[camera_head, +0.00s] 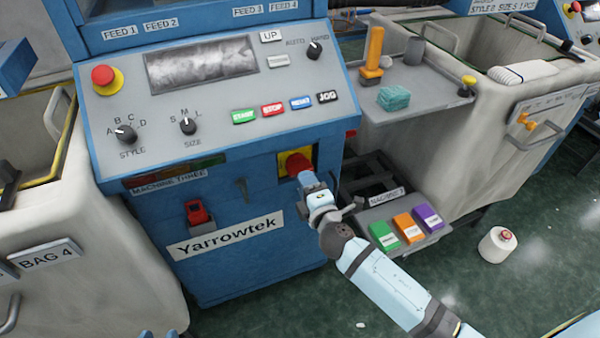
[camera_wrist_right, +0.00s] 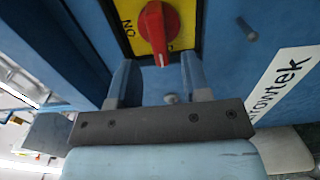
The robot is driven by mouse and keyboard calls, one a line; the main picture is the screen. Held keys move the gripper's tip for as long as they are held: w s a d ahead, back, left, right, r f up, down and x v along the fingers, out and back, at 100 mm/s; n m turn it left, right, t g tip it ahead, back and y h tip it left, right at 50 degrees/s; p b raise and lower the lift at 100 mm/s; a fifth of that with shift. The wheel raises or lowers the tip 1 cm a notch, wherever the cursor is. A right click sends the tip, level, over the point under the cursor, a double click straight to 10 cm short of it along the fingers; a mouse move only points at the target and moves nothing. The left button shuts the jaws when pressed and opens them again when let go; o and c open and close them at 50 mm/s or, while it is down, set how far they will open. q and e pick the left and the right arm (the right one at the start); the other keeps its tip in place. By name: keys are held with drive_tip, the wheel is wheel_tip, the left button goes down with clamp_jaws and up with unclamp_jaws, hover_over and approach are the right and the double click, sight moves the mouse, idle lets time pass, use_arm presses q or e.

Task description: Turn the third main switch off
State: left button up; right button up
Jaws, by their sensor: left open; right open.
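The main switch is a red rotary knob on a yellow plate (camera_head: 283,161), on the front of the blue machine labelled MACHINE THREE (camera_head: 168,181). In the right wrist view the red knob (camera_wrist_right: 153,28) stands upright in the picture, with the word ON on the plate to its left. My right gripper (camera_head: 304,177) is right in front of the knob. Its open fingers (camera_wrist_right: 158,72) point at the switch, one to each side of the knob's lower end; I see no contact. My left gripper (camera_head: 158,334) barely shows at the bottom edge, low before the machine.
The control panel (camera_head: 215,70) above carries knobs, buttons and a red emergency stop (camera_head: 105,78). A red lockout-like part (camera_head: 197,212) sits lower left. A small shelf with coloured boxes (camera_head: 408,227) is close right of my right arm. A yarn cone (camera_head: 497,244) stands on the floor.

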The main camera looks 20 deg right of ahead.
drive_tip(key=s, duration=0.8)
drive_tip(key=shift+s+d, duration=0.2)
drive_tip(key=shift+s, duration=0.1)
